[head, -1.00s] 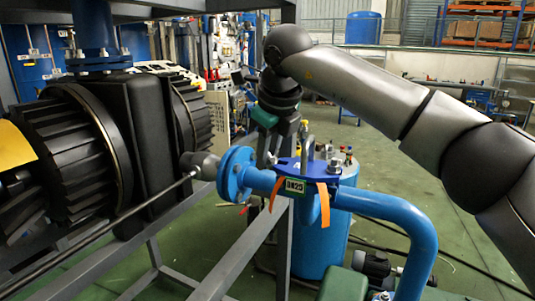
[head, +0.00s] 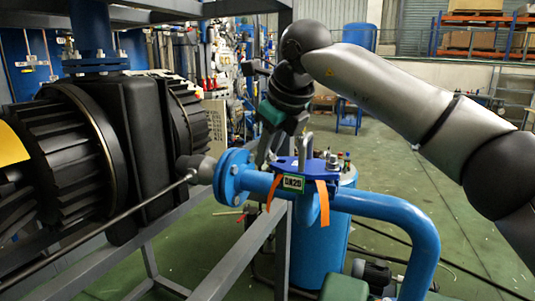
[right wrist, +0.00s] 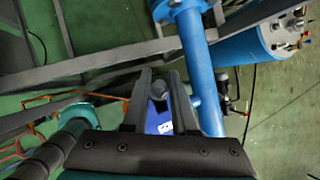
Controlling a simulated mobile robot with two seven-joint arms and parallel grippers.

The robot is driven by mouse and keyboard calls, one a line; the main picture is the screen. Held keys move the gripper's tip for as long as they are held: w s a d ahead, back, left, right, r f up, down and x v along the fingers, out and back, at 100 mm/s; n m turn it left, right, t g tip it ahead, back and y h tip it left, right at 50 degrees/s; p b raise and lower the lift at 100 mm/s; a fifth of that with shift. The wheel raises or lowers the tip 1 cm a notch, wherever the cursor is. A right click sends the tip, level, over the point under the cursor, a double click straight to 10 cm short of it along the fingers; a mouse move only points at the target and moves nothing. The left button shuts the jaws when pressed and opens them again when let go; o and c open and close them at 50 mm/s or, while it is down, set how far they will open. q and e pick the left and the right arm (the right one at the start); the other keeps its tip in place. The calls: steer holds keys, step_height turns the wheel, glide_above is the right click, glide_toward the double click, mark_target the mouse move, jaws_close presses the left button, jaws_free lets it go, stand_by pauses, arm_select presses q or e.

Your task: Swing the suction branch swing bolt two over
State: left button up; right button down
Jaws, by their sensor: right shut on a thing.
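My right gripper (head: 264,152) reaches down at a tilt behind the plate. In the right wrist view its fingers (right wrist: 160,82) are shut around a dark bolt end (right wrist: 157,92), which I take to be swing bolt two. Its lower part is hidden. My left gripper is not in view.
A blue tank (head: 320,240) stands below the pipe. Green floor (head: 465,245) lies open at right.

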steer(key=c, duration=0.9)
jaws_free()
steer(key=shift+c, duration=0.2)
steer(key=shift+r, duration=0.1)
steer(key=v, duration=1.5)
steer(key=shift+p, duration=0.3)
steer(key=shift+d, duration=0.1)
